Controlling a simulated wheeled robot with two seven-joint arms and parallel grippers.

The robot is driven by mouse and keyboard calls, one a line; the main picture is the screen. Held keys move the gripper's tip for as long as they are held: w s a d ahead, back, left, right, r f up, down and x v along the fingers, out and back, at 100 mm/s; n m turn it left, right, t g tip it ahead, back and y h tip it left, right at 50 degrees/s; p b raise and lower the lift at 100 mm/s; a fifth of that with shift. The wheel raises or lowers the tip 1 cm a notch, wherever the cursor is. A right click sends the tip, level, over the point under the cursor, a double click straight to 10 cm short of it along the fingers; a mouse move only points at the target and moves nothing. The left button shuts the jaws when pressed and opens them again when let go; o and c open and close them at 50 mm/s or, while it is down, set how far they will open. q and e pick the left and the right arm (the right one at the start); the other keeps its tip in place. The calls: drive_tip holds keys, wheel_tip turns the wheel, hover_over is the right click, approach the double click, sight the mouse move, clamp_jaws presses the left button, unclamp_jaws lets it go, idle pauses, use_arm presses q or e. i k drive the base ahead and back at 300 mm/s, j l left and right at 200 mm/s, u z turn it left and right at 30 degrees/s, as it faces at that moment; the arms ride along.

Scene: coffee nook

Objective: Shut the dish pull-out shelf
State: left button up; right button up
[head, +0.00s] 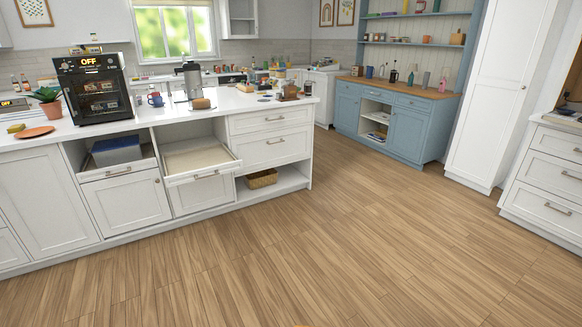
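A pull-out shelf (203,174) with a beige, empty-looking tray surface stands out from an open compartment of the white island cabinet, above a door. In the compartment to its left, a blue-grey bin (116,151) sits behind a low white front (90,176). I cannot tell for certain which of these is the dish shelf, but the right one sticks out more clearly. Neither of my grippers is in view.
The white counter (165,113) carries a black oven (95,87), a potted plant (48,103) and a coffee machine (193,82). A wicker basket (261,179) sits in a low open cubby. The wood floor (300,255) before the island is clear.

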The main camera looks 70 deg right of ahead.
sight(184, 166)
drive_tip(key=z, duration=1.75)
